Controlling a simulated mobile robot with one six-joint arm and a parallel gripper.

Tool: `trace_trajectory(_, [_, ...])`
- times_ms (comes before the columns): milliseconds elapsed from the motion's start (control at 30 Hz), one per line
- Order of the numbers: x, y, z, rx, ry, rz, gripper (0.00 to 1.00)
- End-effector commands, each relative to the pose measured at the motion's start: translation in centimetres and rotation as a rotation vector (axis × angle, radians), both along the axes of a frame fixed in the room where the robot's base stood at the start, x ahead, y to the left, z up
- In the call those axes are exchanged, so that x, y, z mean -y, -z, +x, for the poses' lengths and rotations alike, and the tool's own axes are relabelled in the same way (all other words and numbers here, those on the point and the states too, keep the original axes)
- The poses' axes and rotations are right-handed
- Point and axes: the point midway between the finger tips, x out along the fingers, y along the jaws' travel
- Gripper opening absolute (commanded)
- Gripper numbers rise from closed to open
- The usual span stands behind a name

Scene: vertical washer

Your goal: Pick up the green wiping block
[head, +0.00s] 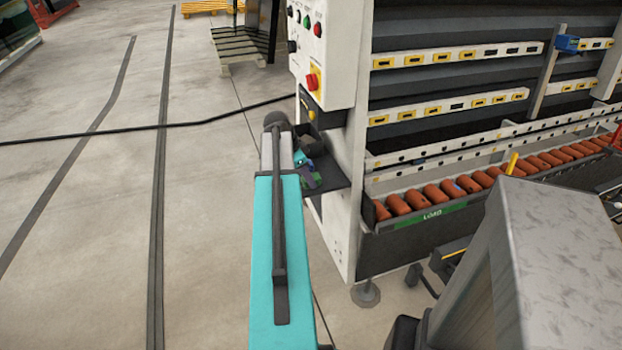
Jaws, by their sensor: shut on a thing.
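My teal arm reaches forward over a small dark shelf (333,180) on the side of the washer. My gripper (309,178) is at this shelf, small in the picture and partly hidden by my arm. The green wiping block (317,177) shows as a small green patch right at the gripper's fingers. My gripper is shut on it. I cannot tell whether the block touches the shelf or is clear of it.
The washer's control panel (318,50) with buttons and a red knob rises just above the shelf. A row of orange rollers (430,197) runs to the right. A black cable (120,134) crosses the floor at left. The left floor is mostly open.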

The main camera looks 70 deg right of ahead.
Motion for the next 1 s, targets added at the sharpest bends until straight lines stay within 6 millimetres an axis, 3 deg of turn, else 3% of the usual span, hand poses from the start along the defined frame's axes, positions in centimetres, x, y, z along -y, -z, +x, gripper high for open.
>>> trace_trajectory(333, [0.0, -0.8, 0.0, 0.000, 0.000, 0.000, 0.13])
trace_trajectory(667, [0.1, -3.6, 0.1, 0.000, 0.000, -0.001, 0.13])
trace_trajectory(1000, [-5.2, -3.9, 2.2, 0.000, -0.004, -0.001, 0.13])
